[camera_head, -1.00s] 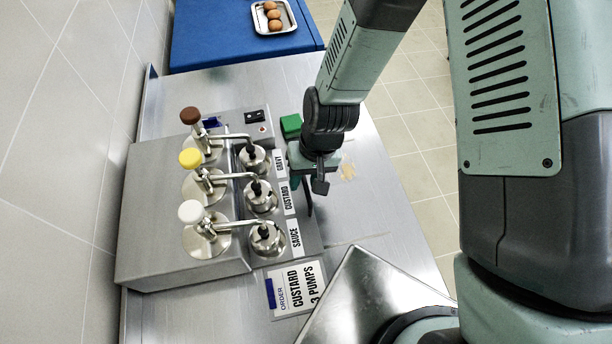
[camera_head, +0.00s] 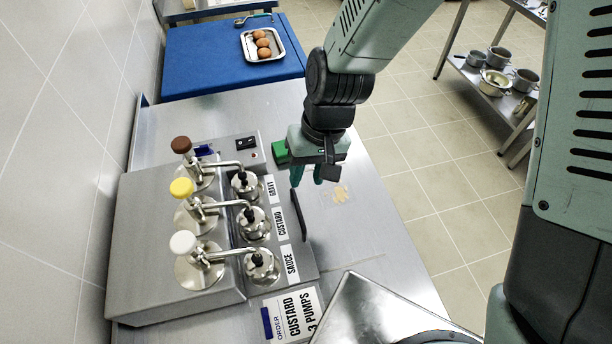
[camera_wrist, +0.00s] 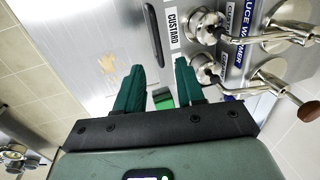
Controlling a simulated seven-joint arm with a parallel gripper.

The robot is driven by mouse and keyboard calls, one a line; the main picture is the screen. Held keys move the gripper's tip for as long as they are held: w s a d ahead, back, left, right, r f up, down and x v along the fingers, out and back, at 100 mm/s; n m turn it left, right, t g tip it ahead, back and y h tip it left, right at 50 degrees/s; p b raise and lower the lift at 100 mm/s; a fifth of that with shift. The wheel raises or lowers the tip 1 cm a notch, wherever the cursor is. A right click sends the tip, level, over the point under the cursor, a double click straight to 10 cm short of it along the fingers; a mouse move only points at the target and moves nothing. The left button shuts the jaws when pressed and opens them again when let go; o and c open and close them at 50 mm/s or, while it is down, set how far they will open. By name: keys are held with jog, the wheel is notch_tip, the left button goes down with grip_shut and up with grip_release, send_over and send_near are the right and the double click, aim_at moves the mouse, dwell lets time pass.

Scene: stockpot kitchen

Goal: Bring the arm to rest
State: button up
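My gripper (camera_head: 324,174) hangs over the steel counter (camera_head: 370,230), to the right of the sauce warmer (camera_head: 150,250). In the wrist view its two green fingers (camera_wrist: 160,85) are apart with nothing held between them. A green block (camera_head: 281,152) shows just left of the gripper; in the wrist view it shows beyond the gap between the fingers (camera_wrist: 162,98). The warmer carries three pumps with brown (camera_head: 181,144), yellow (camera_head: 181,187) and white (camera_head: 182,242) knobs. A black handle (camera_head: 298,215) is at the warmer's front.
An order card (camera_head: 292,315) reading "CUSTARD 3 PUMPS" lies by the warmer's near end. A steel box-like surface (camera_head: 385,305) is at the near right. A tray (camera_head: 246,45) with brown round items sits on a blue surface (camera_head: 190,60) behind. Pots (camera_head: 495,82) stand on a right-hand shelf.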

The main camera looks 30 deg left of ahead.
dwell(0.4)
jog(key=w+d+r+m+t, duration=0.2)
jog(key=w+d+r, duration=0.1)
jog(key=d+r, duration=0.45)
jog(key=w+d+r+m+t, duration=0.1)
jog(key=w+d+r+t, duration=0.15)
jog(key=d+r, duration=0.55)
jog(key=s+d+r+m+t+h, duration=0.1)
jog(key=s+d+r+m+t, duration=0.1)
jog(key=s+d+r+m, duration=0.3)
jog(key=s+d+r, duration=0.4)
jog(key=d+r, duration=0.3)
jog(key=d, duration=0.1)
jog(key=shift+d+r+m+t+h, duration=0.3)
jog(key=shift+d+r+t, duration=0.05)
jog(key=shift+d, duration=0.05)
